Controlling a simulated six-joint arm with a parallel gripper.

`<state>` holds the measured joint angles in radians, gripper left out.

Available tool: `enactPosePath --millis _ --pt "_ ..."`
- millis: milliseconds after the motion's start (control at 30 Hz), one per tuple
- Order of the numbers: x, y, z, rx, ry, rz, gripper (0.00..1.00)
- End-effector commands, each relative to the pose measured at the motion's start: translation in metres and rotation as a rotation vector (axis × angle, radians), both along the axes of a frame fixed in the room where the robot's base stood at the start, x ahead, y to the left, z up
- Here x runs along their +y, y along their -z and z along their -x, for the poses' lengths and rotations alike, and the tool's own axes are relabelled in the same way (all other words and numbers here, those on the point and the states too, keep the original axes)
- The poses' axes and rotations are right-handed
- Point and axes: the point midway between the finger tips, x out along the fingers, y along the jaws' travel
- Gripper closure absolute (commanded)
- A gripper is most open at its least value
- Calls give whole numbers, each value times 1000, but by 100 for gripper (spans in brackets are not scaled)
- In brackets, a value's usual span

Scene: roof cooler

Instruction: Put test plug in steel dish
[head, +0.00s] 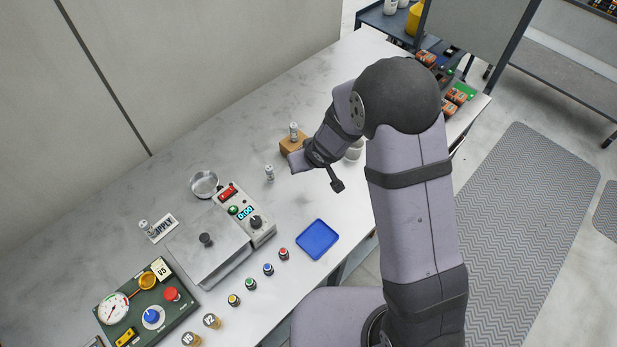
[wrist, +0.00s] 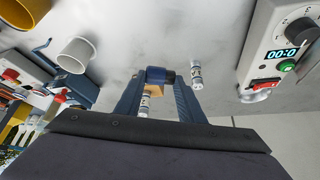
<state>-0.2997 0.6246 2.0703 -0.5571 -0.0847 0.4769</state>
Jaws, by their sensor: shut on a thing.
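My gripper (wrist: 157,77) is shut on a short dark-blue cylinder, which looks like the test plug (wrist: 157,74), held between its fingertips. In the head view the fingers and the held piece are hidden behind my wrist. The steel dish (head: 205,184) is a round, shallow metal bowl on the bench, left of the control box and apart from my gripper. It looks empty. Part of it seems to show beyond the control box in the wrist view (wrist: 258,94).
A control box (head: 244,214) stands by the dish. One labelled vial (head: 269,173) stands between gripper and dish; another (head: 293,130) is by a wooden block (head: 291,146). A blue tray (head: 317,239) and several colour-capped pieces (head: 268,269) lie nearer. A white cup (wrist: 75,55) stands nearby.

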Motion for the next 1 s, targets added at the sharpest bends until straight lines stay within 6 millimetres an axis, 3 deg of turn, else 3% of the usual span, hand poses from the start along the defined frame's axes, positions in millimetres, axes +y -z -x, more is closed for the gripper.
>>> enactPosePath --millis 33,233,567,800,1000 --pt "0 14 0 1 1 0 90" --pt "0 41 0 -1 1 -1 90" --pt "0 51 0 0 0 -2 90" --pt "0 77 0 3 1 -1 90" --pt "0 87 0 -1 0 0 90"
